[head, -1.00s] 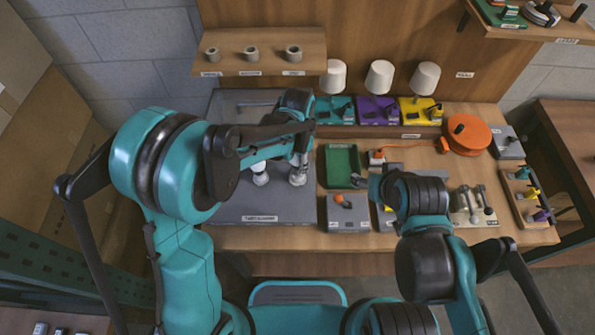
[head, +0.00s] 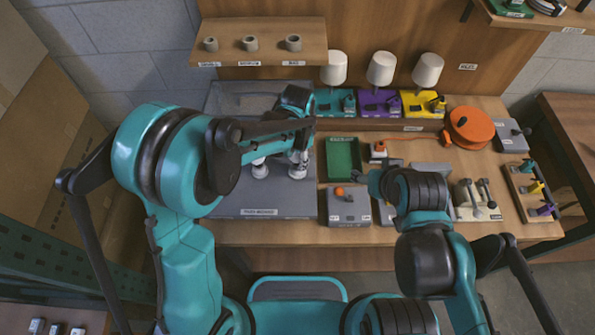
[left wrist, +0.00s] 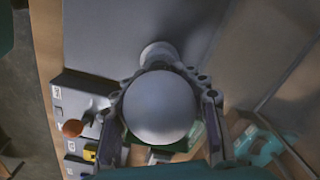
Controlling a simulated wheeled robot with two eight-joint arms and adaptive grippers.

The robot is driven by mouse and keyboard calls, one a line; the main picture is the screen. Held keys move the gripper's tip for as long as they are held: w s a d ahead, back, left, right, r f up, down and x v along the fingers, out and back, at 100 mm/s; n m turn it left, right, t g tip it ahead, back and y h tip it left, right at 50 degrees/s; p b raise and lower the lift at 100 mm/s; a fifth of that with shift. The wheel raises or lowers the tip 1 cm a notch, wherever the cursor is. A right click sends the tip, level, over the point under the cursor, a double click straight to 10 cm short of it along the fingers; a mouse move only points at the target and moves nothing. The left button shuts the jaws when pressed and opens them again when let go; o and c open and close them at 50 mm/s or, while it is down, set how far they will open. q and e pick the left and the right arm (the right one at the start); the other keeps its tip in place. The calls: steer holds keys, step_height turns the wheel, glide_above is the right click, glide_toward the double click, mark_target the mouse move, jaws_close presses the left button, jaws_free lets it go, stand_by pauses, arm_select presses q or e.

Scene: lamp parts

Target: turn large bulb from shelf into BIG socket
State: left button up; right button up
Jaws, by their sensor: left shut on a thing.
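My left gripper (head: 302,152) is shut on a large white bulb (left wrist: 160,107), whose round end faces the left wrist camera. In the head view the held bulb (head: 298,170) shows partly below the fingers, above the grey panel (head: 262,203). Its lower end is hidden in the wrist view, so I cannot tell whether it touches anything. A second pale bulb-like piece (head: 260,170) stands on the panel just left of it. On the upper left shelf, the ring-shaped socket labelled BIG (head: 293,42) looks empty. My right gripper (head: 366,182) is near the green tray; its fingers are unclear.
Two smaller rings share the shelf (head: 258,57). Three white-shaded lamps (head: 380,70) stand behind teal, purple and yellow trays. A green tray (head: 342,157), a grey box with an orange knob (head: 347,206) and an orange reel (head: 469,128) lie to the right.

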arm_select(q)
steer(key=shift+f, duration=0.35)
stand_by(0.6)
stand_by(1.1)
steer(key=shift+o, duration=1.4)
steer(key=shift+c, duration=1.4)
steer(key=shift+f+b, duration=0.1)
steer(key=shift+b, duration=0.35)
steer(key=shift+f+m, duration=0.1)
steer(key=shift+m, duration=0.7)
steer(key=m+b, duration=0.1)
steer(key=m, duration=0.4)
